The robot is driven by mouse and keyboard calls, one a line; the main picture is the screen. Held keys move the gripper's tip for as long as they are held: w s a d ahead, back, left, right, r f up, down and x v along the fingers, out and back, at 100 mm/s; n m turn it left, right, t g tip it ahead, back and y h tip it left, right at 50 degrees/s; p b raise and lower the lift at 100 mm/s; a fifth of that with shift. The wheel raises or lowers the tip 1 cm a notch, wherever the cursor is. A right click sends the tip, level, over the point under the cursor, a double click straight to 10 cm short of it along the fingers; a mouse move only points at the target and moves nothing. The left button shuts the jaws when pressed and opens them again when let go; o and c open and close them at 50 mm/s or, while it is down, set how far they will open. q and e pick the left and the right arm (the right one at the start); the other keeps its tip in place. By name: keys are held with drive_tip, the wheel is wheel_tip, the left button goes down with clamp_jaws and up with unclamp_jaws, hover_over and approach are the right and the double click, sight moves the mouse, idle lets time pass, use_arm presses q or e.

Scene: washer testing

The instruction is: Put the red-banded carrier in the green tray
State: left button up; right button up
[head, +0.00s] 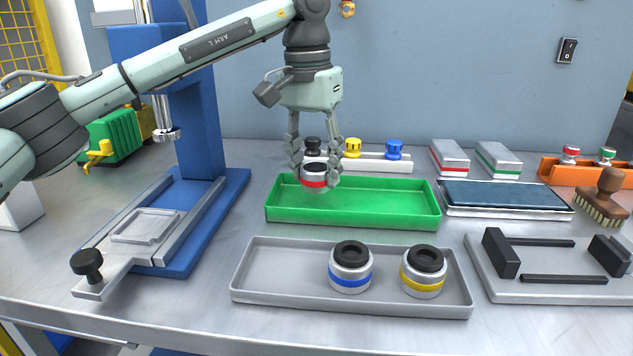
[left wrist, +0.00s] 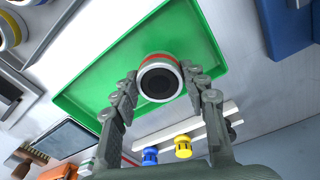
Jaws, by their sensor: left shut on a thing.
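The red-banded carrier (head: 314,176) is a short silver cylinder with a red band and a dark top. My left gripper (head: 315,180) is shut on it, one finger on each side, and holds it upright over the left part of the green tray (head: 390,216). The left wrist view shows the carrier (left wrist: 160,80) between the fingertips (left wrist: 160,85), with the green tray (left wrist: 85,97) behind it. I cannot tell the exact height of the carrier above the tray floor. No other thing shows in the green tray. My right gripper is not in view.
A grey tray (head: 282,284) in front holds a blue-banded carrier (head: 350,270) and a yellow-banded carrier (head: 423,275). A white rack (head: 377,164) with black, yellow and blue knobs stands behind the green tray. A blue press stand (head: 205,200) is at left, a dark flat pad (head: 505,196) at right.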

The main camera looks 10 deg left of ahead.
sight(314, 167)
use_arm(q)
wheel_tip(314, 167, down, 3)
drive_tip(key=shift+r, duration=0.2)
drive_tip(key=shift+f, duration=0.15)
drive_tip(key=shift+f, duration=0.1)
drive_tip(key=o, duration=0.8)
drive_tip(key=shift+f, duration=0.1)
drive_tip(key=o, duration=0.4)
drive_tip(key=shift+o, duration=0.2)
